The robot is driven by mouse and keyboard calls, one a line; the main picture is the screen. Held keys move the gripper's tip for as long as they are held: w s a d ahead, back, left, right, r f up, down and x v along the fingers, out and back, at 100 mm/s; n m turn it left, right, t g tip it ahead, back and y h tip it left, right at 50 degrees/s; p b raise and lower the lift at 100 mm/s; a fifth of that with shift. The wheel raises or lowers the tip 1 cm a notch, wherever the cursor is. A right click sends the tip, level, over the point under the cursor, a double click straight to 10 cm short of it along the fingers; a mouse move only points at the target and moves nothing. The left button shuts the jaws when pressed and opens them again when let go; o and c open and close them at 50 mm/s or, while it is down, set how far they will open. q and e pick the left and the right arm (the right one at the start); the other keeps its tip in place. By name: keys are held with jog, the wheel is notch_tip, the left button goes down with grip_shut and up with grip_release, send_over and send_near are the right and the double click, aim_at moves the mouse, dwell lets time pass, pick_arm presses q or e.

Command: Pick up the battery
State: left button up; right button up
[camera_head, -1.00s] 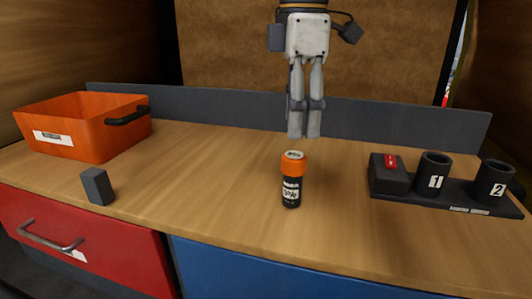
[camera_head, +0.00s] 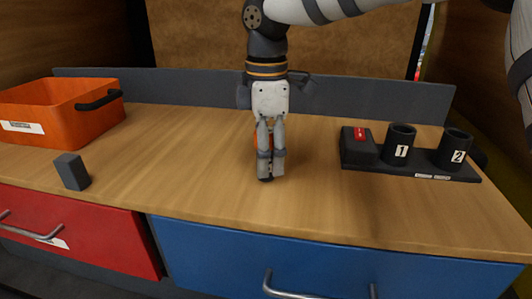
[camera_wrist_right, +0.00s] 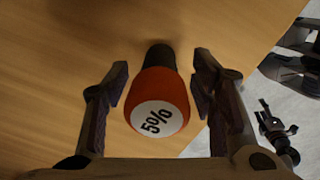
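The battery is an upright cylinder with an orange upper part (camera_wrist_right: 160,88) and a black lower part, standing on the wooden worktop. Its pale round top reads "5%" in the right wrist view. My right gripper (camera_head: 270,170) points down over it, with one finger on each side. In the right wrist view the right gripper (camera_wrist_right: 160,76) is open, with a narrow gap between each finger and the battery. In the head view the fingers hide most of the battery.
An orange bin (camera_head: 62,118) stands at the left, with a small dark grey block (camera_head: 72,171) in front. At the right a black holder has a red-labelled box (camera_head: 358,148) and cups marked 1 (camera_head: 399,150) and 2 (camera_head: 454,153). A low grey board (camera_head: 340,103) runs behind.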

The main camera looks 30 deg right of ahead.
grip_shut()
jog(key=shift+r, duration=0.1)
